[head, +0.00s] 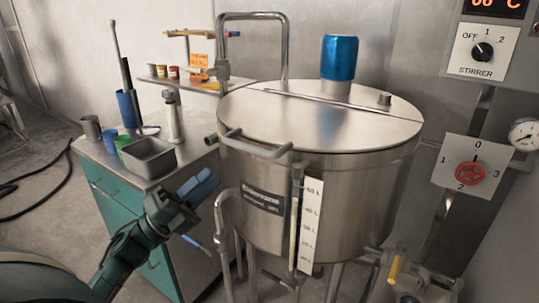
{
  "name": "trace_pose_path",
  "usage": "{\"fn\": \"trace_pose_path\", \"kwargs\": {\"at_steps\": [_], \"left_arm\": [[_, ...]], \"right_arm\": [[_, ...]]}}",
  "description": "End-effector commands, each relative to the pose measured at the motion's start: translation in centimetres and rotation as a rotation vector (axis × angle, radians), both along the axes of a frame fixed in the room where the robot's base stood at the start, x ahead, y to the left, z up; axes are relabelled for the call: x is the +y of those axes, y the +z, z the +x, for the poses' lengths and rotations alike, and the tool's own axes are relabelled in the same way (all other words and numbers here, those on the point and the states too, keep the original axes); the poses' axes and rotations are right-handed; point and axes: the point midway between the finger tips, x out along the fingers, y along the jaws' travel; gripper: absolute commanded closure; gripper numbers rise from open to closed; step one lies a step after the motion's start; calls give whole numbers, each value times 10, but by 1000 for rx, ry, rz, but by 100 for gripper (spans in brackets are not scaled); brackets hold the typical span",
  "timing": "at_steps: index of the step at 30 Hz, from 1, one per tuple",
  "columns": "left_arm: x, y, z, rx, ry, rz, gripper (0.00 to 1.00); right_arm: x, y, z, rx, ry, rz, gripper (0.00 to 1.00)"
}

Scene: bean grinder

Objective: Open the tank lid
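The steel tank (330,215) stands at the centre, with a round flat lid (300,125) lying shut on top. A straight seam crosses the lid towards the back. A curved bar handle (256,150) sticks out at the lid's front left edge. My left gripper (207,216) is in front of the tank, to the left of it and lower than the handle. Its two blue fingers are spread apart with nothing seen between them. It appears clear of the handle. My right gripper is not in view.
A blue motor (339,57) stands on the rear of the lid. A teal cabinet (125,215) at left carries a metal pan (148,157) and cups. A bent pipe (252,16) rises behind the tank. Stirrer (482,50) and red (470,173) knobs are on the right wall.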

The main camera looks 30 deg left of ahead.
Motion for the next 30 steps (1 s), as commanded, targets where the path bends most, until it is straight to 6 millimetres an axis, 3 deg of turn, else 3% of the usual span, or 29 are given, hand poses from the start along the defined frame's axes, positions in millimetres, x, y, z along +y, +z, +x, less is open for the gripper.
{"fn": "trace_pose_path", "kwargs": {"at_steps": [5,21,30], "left_arm": [[-7,10,11,-2,-3,-1,77],[-52,62,86,0,-2,-3,77],[-58,67,97,2,-1,-3,77]], "right_arm": [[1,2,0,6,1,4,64],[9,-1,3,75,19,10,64],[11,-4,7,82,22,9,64]]}}
